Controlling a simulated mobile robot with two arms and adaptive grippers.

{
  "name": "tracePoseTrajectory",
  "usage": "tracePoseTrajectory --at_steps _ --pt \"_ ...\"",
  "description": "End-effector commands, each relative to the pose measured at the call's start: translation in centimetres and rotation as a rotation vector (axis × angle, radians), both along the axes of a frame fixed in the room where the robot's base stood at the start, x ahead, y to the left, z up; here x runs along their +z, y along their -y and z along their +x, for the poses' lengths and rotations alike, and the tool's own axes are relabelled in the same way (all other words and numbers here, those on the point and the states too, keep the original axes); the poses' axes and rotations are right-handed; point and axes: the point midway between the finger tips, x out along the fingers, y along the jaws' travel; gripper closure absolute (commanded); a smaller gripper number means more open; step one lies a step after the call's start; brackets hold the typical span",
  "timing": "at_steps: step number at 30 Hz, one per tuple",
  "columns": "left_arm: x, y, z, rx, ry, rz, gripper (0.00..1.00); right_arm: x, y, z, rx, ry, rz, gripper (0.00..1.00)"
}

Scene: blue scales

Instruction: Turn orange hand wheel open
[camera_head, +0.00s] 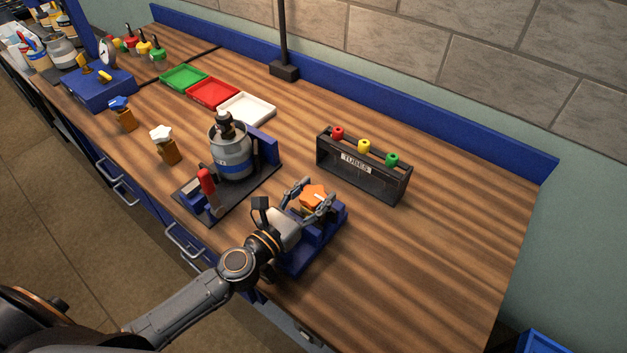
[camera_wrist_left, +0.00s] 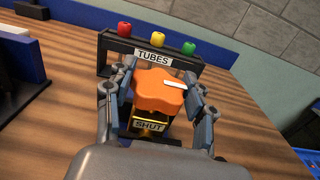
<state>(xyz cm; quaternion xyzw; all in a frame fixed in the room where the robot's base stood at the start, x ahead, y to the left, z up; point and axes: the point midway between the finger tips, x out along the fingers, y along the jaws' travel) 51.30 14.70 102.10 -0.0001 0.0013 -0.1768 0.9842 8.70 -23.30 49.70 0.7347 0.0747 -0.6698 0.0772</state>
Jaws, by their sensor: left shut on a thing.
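The orange hand wheel (camera_head: 312,194) sits on a blue stand (camera_head: 325,236) near the front of the wooden bench. It is lobed, with a white pointer mark on top, and it also shows in the left wrist view (camera_wrist_left: 158,91). Below it a brass-coloured body bears a label reading SHUT (camera_wrist_left: 149,125). In the wrist view the white mark points to the right. My left gripper (camera_head: 309,196) is shut on the wheel, with one finger on each side of it. The gripper hides part of the stand. My right gripper is not in view.
A black rack labelled TUBES (camera_head: 356,162) stands just behind the wheel. A grey canister (camera_head: 231,155) on a dark base with a red-handled lever (camera_head: 207,183) stands to the left. White-topped (camera_head: 161,132) and blue-topped (camera_head: 119,103) valves stand farther left. The bench's right side is clear.

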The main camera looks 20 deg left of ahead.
Motion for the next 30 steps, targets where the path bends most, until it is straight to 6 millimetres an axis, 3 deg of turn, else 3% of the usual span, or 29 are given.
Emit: tracePoseTrajectory --at_steps 1,7,18,30 --pt "0.5 0.1 0.0 0.048 -0.001 -0.009 0.77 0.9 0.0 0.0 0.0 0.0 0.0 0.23" --pt "0.1 0.1 0.0 0.236 -0.002 -0.008 0.77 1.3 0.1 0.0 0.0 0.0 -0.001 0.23" --pt "-0.2 0.0 0.1 0.509 0.002 -0.003 0.77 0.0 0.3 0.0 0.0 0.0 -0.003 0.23" --pt "0.1 0.0 0.1 0.629 0.004 0.0 0.77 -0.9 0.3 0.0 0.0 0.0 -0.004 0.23"
